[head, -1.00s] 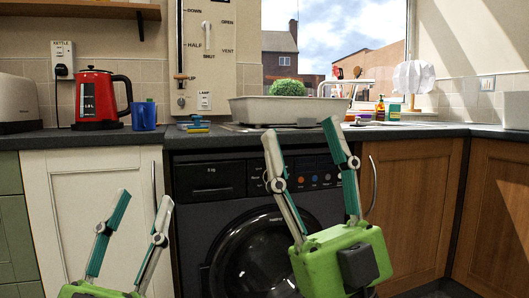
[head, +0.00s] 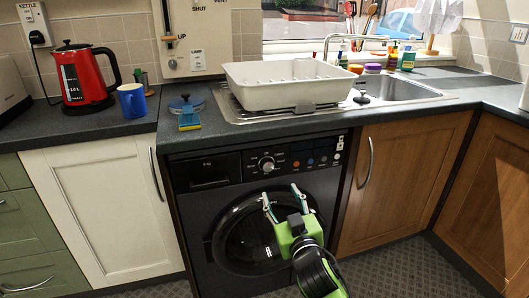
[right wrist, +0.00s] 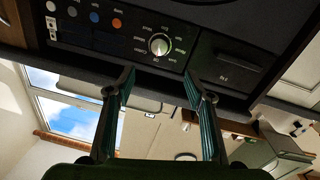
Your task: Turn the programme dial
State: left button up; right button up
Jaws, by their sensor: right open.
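The programme dial (head: 267,164) is a round silver knob on the black washing machine's (head: 190,228) control panel, above the door. Its pointer direction is too small to read surely. The dial also shows in the right wrist view (right wrist: 159,45), where the picture is upside down. My right gripper (head: 281,194) is open and empty in front of the machine, its fingertips just below the dial in the head view. In the right wrist view the two fingers (right wrist: 158,78) stand apart with the dial beyond the gap between them, not touching it. My left gripper is out of view.
Coloured buttons (head: 309,161) sit right of the dial and a drawer (head: 209,170) left of it. The worktop (head: 90,132) overhangs above, bearing a red kettle (head: 86,78), a blue mug (head: 131,100) and a white basin (head: 285,85). Floor is clear at right.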

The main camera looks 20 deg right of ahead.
jog(key=b, duration=0.2)
send_near(268, 167)
jog(key=w, duration=0.7)
jog(key=shift+w+d, duration=0.1)
jog(key=shift+w, duration=0.1)
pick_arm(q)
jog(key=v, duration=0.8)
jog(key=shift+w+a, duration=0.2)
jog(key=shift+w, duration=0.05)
pick_arm(e)
jog(key=shift+w, duration=0.5)
jog(key=c, duration=1.1)
